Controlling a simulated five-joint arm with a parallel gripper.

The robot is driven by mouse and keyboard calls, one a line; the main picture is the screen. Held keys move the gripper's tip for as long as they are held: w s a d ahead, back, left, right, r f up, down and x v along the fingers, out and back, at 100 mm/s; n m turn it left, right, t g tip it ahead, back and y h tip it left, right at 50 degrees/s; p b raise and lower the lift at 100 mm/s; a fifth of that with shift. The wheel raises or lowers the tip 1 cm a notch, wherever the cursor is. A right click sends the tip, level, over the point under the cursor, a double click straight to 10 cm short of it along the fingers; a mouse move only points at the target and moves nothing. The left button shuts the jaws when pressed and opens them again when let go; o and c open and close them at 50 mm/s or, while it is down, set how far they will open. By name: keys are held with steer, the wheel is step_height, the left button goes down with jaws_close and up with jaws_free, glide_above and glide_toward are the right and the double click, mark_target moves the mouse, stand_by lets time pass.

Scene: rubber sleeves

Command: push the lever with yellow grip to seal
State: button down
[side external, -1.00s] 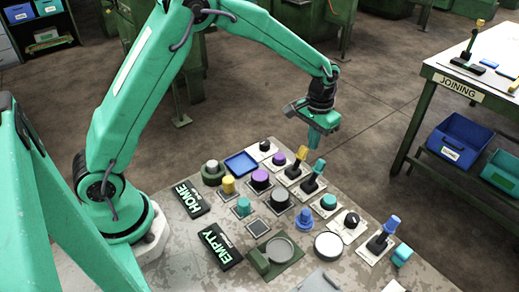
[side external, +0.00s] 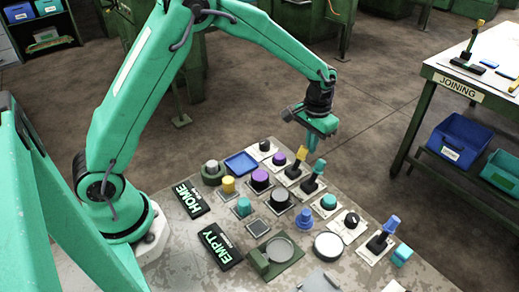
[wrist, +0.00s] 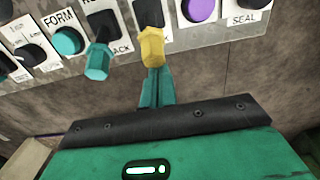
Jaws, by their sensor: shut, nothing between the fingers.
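The lever with the yellow grip (side external: 301,153) stands on a pale plate on the panel, its black stem tilted. In the wrist view the yellow grip (wrist: 151,46) is at top centre, right before my fingertips and partly covering them. My gripper (side external: 313,152) is shut and empty, pointing down just right of the yellow grip in the side view. In the wrist view my gripper (wrist: 155,88) appears as narrow teal fingers. I cannot tell whether they touch the grip. A SEAL label (wrist: 245,20) shows at the upper right of the wrist view.
A lever with a teal grip (side external: 319,166) stands close beside the yellow one; it also shows in the wrist view (wrist: 97,61). A purple knob (side external: 260,175) and several other controls crowd the panel. Open floor lies beyond the panel's far edge.

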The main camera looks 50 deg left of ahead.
mark_target(302, 149)
steer(key=shift+s, duration=0.6)
stand_by(0.3)
steer(key=shift+s, duration=1.65)
stand_by(0.6)
steer(key=shift+s, duration=0.25)
steer(key=shift+w, duration=0.6)
stand_by(0.6)
steer(key=shift+r, duration=0.1)
